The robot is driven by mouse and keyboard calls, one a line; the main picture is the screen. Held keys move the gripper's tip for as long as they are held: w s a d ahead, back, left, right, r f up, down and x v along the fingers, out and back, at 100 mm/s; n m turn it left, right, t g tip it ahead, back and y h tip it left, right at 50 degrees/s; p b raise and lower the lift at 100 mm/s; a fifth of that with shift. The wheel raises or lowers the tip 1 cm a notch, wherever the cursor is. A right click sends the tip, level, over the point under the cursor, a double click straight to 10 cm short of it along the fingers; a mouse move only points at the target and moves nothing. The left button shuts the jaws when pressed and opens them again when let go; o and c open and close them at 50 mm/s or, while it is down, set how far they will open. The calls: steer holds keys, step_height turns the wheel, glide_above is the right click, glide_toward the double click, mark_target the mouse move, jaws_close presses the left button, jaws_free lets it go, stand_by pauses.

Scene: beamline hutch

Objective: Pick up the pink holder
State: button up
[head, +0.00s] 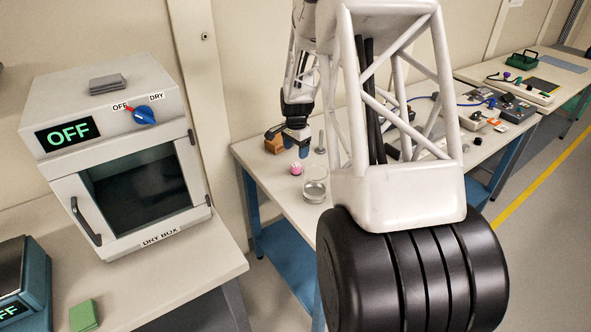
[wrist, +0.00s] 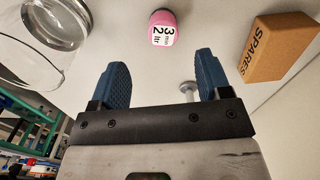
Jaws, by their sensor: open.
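The pink holder (head: 296,168) is a small pink cylinder with a white label on the table, near its left end. In the wrist view the pink holder (wrist: 162,28) shows beyond the fingertips, roughly midway between them, its label reading "3" and "2" with smaller text. My gripper (head: 288,133) is above the table, a little above and behind the holder in the head view. In the wrist view my gripper (wrist: 161,75) has its two blue fingers wide apart with nothing between them. The holder is apart from both fingers.
A brown SPARES block (wrist: 278,46) lies right of the holder in the wrist view. Glass vessels (wrist: 52,22) stand on the left there; one glass (head: 314,188) shows in the head view. A small grey post (head: 321,142) stands near the gripper. A dry box (head: 120,150) reads OFF.

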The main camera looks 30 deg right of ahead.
mark_target(296, 165)
steer(key=shift+w+d+f, duration=0.15)
steer(key=shift+d+f, duration=0.25)
steer(key=shift+f, duration=1.3)
steer(key=shift+a+f, duration=0.15)
steer(key=shift+f, duration=2.45)
steer(key=c, duration=1)
